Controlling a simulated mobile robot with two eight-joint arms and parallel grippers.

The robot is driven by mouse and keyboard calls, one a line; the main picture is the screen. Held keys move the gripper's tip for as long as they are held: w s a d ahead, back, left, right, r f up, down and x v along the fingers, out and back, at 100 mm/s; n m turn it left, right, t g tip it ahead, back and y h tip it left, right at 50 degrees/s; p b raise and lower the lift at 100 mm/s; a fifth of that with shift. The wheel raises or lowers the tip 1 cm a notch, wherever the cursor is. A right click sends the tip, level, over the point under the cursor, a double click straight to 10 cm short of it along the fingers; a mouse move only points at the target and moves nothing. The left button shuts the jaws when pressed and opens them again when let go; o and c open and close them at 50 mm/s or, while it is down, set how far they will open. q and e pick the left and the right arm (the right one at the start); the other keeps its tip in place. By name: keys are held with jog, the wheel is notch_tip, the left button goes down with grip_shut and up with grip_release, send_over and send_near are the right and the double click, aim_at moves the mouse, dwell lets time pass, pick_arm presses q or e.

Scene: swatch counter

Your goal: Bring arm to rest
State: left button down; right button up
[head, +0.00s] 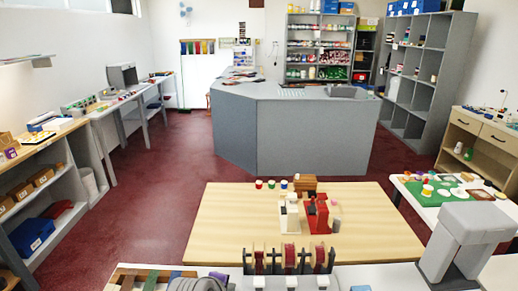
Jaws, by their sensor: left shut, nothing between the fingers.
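My left gripper (198,284) shows only as a small grey and white part at the bottom edge, left of the middle. It is low over the near counter, shut and empty. Most of it and the rest of its arm are cut off by the frame. My right gripper is not in view.
The near counter (345,277) carries a rack of red and dark spools (290,258) and a grey machine (467,235) at right. Beyond, a wooden table (235,225) holds white and red devices and small spools. Red floor (155,215) lies clear at left.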

pick_arm(q)
jog(key=s+a+f+m, duration=0.2)
jog(key=s+a+m, duration=0.1)
jog(key=s+m, duration=0.2)
jog(key=s+a+f+m+g+y, duration=0.1)
jog(key=s+a+m, duration=0.2)
jog(key=s+m, duration=0.2)
jog(key=s+a+f+m+g+y, duration=0.1)
jog(key=s+a+m, duration=0.3)
jog(key=s, duration=0.5)
jog(key=shift+f+m, duration=0.5)
jog(key=shift+f, duration=0.3)
dwell(1.0)
